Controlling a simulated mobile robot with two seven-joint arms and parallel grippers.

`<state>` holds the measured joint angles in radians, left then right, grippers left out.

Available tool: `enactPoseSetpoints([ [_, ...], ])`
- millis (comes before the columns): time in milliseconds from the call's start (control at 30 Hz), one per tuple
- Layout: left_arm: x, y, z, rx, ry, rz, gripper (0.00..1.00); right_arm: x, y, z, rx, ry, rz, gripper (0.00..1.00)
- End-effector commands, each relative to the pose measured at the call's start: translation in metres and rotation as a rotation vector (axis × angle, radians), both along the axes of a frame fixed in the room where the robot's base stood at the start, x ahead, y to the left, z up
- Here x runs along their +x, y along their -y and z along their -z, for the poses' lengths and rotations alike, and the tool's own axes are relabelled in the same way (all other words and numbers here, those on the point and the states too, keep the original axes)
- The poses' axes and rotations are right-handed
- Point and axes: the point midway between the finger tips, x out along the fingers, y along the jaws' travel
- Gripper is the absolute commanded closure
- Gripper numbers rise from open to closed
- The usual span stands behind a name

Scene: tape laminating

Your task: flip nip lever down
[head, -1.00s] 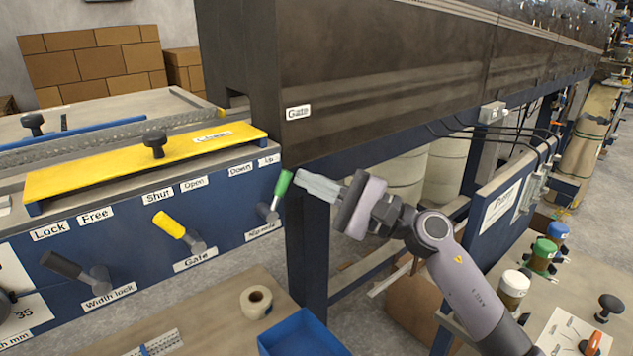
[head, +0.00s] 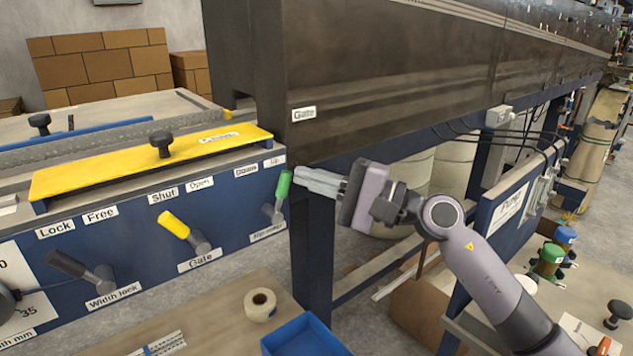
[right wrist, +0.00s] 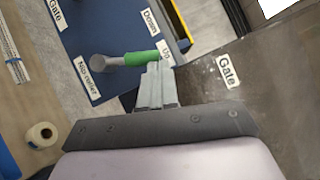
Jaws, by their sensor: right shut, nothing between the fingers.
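The nip lever has a green handle (head: 283,185) on a grey pivot at the right end of the blue panel, above its nip roller label (head: 268,234). It points up, beside the Up label (head: 273,161); the Down label (head: 245,169) is to its left. My right gripper (head: 298,177) is shut and empty, its fingertips right beside the green handle. In the right wrist view the green handle (right wrist: 141,58) lies just beyond the shut fingertips (right wrist: 156,68); I cannot tell whether they touch. My left gripper is not in view.
The yellow gate lever (head: 174,224) and black width lock lever (head: 66,263) are further left on the panel. A yellow cover (head: 110,172) lies above. A tape roll (head: 260,304) and blue tray (head: 300,337) sit below. A dark housing stands behind the gripper.

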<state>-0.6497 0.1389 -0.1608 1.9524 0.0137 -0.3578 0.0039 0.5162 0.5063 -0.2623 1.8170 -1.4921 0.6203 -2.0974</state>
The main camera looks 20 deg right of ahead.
Motion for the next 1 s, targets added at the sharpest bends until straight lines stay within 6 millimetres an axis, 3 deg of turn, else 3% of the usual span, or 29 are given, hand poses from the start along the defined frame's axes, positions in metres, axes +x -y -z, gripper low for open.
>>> enactPoseSetpoints([
  [433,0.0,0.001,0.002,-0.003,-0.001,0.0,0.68,-0.01,-0.027,-0.018,-0.384,0.144,0.0,1.0],
  [1000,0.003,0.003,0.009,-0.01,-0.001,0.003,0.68,-0.021,-0.057,-0.02,-0.751,0.274,0.0,1.0],
])
